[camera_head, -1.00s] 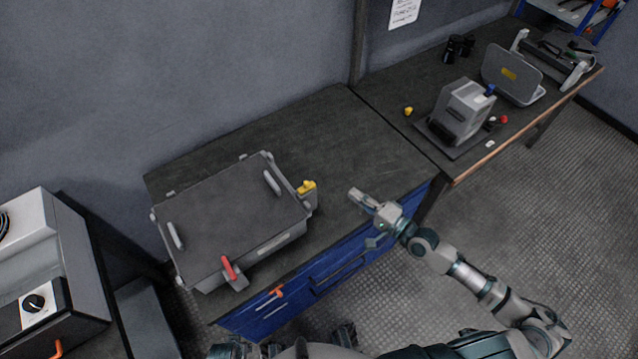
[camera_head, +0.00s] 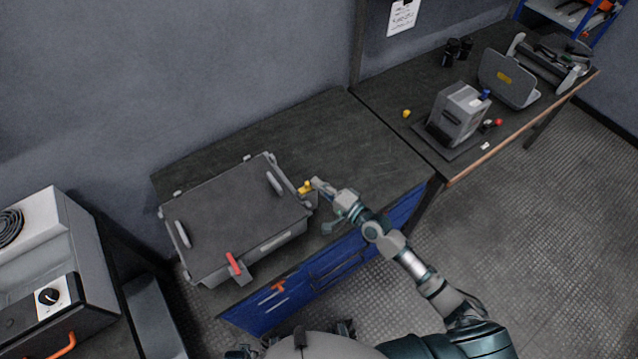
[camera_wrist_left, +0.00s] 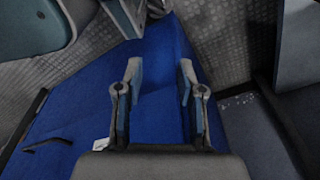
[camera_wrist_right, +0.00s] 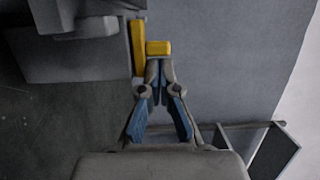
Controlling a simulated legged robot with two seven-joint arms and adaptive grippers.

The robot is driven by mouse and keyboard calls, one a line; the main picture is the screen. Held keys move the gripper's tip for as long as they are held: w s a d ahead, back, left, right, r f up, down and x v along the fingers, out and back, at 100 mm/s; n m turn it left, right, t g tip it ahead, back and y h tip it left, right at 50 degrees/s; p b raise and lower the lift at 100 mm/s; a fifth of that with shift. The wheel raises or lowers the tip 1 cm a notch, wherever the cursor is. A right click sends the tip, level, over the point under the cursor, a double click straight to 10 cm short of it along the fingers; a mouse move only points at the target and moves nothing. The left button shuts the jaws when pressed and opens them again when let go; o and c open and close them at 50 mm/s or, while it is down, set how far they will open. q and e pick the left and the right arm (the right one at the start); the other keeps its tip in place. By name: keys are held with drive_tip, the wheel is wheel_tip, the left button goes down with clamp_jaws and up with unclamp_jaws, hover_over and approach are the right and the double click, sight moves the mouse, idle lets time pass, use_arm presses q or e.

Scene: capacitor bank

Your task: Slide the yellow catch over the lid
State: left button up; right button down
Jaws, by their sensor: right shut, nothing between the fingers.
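The grey box with its flat lid (camera_head: 232,215) stands on the dark workbench at the left in the head view. The yellow catch (camera_head: 305,187) sits at the box's right side; in the right wrist view the yellow catch (camera_wrist_right: 139,47) shows just ahead of the fingertips. My right gripper (camera_head: 318,184) is shut and empty, its tips at or touching the catch; contact is hard to tell. The right gripper (camera_wrist_right: 158,64) has its tips together in its wrist view. My left gripper (camera_wrist_left: 158,70) is open and empty in front of a blue panel, out of the head view.
A red handle (camera_head: 233,263) is on the box's front side. A grey device (camera_head: 459,113) stands on the bench farther right, with a small yellow piece (camera_head: 406,114) beside it. The bench (camera_head: 370,140) between is clear. A machine with a knob (camera_head: 45,297) stands at the left.

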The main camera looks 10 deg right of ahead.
sight(310, 190)
idle(0.3)
